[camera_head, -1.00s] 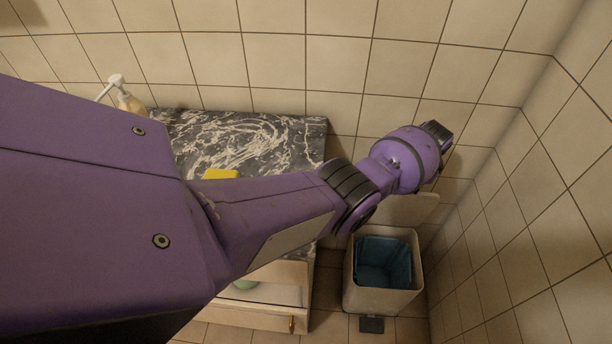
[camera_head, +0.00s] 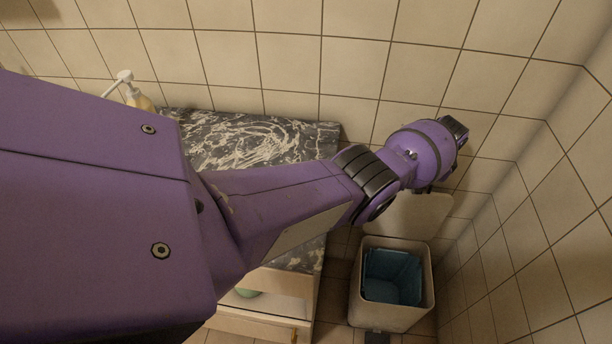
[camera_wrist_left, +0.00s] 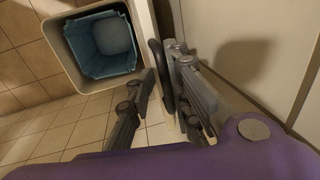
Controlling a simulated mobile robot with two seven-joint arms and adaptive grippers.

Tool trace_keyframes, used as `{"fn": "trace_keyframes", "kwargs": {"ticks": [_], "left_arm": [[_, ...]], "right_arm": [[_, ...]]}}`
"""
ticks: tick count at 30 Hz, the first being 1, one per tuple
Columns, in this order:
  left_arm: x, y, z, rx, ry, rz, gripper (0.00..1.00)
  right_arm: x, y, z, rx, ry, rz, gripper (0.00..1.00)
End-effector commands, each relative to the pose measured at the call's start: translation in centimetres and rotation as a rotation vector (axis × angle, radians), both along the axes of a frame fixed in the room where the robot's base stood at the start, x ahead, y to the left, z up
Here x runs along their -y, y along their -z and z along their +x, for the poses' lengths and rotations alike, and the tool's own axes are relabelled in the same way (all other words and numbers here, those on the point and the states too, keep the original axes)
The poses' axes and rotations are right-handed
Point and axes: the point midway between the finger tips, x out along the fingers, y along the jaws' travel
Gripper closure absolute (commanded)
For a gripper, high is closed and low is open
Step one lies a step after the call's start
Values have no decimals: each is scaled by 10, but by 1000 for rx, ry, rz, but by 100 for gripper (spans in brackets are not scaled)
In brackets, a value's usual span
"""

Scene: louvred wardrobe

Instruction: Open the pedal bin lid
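The pedal bin (camera_head: 433,300) is a pale square bin with a blue liner (camera_head: 392,276), on the floor at the lower right of the head view. Its pale lid (camera_head: 418,213) stands raised behind the opening. The dark pedal (camera_head: 376,338) shows at the bottom edge. In the left wrist view, the open bin (camera_wrist_left: 62,62) is at upper left, with a pale upright panel edge (camera_wrist_left: 145,22) beside it. My left gripper (camera_wrist_left: 165,72) is beside that edge, its fingers apart; whether they touch it is unclear. In the head view my wrist hides the fingers. My right gripper is out of view.
A dark marbled counter (camera_head: 250,140) is left of the bin, partly hidden by my left arm. A pump bottle (camera_head: 135,92) stands at its left. Tiled walls (camera_head: 560,210) close in behind and to the right of the bin.

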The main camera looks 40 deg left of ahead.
Motion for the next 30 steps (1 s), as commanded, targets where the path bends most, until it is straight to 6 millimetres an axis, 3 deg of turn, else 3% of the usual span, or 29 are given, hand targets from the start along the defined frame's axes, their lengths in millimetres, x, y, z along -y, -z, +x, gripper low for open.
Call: {"fn": "trace_keyframes", "kwargs": {"ticks": [11, 17, 22, 30], "left_arm": [[3, -1, 1, 3, 2, -4, 73], [4, -13, 0, 6, 1, -3, 73], [6, -35, -4, 7, 2, -3, 73], [11, -89, -13, 5, 1, -2, 73]], "right_arm": [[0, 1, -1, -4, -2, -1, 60], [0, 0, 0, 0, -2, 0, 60], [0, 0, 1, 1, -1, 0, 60], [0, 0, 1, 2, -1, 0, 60]]}}
